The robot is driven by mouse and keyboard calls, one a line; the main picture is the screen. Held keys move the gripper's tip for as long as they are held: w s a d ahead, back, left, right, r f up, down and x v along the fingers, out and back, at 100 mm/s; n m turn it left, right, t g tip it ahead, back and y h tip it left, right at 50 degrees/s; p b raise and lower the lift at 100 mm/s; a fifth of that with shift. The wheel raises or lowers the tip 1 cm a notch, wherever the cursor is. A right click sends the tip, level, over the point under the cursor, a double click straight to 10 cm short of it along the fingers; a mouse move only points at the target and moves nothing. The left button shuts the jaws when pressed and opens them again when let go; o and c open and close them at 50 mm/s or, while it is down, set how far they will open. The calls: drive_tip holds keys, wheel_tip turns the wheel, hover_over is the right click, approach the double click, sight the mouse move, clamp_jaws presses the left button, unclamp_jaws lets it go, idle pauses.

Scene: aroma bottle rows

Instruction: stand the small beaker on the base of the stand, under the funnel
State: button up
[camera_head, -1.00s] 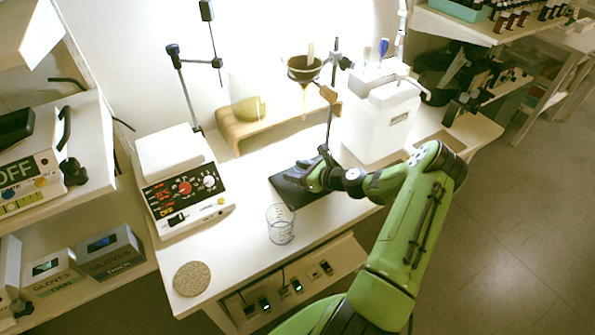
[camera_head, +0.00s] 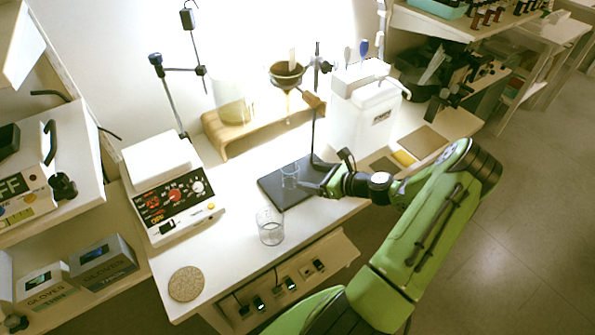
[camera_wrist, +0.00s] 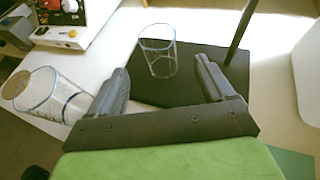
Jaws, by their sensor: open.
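The small beaker (camera_head: 290,176) is clear glass and stands upright on the dark base of the stand (camera_head: 270,192). It also shows in the wrist view (camera_wrist: 158,52), just beyond my fingertips and apart from them. The funnel (camera_head: 286,75) hangs from the stand's rod above the base, with its stem (camera_head: 287,105) pointing down over the beaker's area. My gripper (camera_head: 312,183) is open and empty, low over the base at the beaker's right. In the wrist view its two fingers (camera_wrist: 160,85) are spread wide, with the beaker between their directions.
A larger beaker (camera_head: 270,228) stands on the bench in front of the base; it is close on the left in the wrist view (camera_wrist: 50,95). A hotplate (camera_head: 172,195) is at left, a cork mat (camera_head: 187,283) at the front, a white container (camera_head: 358,105) behind right.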

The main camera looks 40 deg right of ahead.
drive_tip(key=s+a+r+n+g, duration=0.1)
drive_tip(key=a+r+n+g, duration=0.3)
drive_tip(key=a+r+n, duration=0.35)
drive_tip(key=s+a+r+n+g, duration=0.2)
drive_tip(key=a+r+n+g, duration=0.2)
drive_tip(key=a+n, duration=0.6)
drive_tip(key=s+a+r+n+h, duration=0.2)
drive_tip(key=s+a+r+n, duration=0.1)
drive_tip(key=s+r+n, duration=0.3)
drive_tip(key=s+a+r+n+h, duration=0.2)
drive_tip(key=s+a+r+n, duration=0.2)
drive_tip(key=s, duration=0.7)
wheel_tip(320, 180, up, 2)
drive_tip(key=n, duration=0.4)
drive_tip(key=shift+a+n+t, duration=0.2)
drive_tip(key=shift+n+t, duration=0.15)
drive_tip(key=shift+t, duration=0.05)
drive_tip(key=shift+r, duration=0.15)
drive_tip(key=shift+s+r+p, duration=0.1)
drive_tip(key=shift+r+p, duration=2.65)
drive_tip(key=shift+r, duration=0.05)
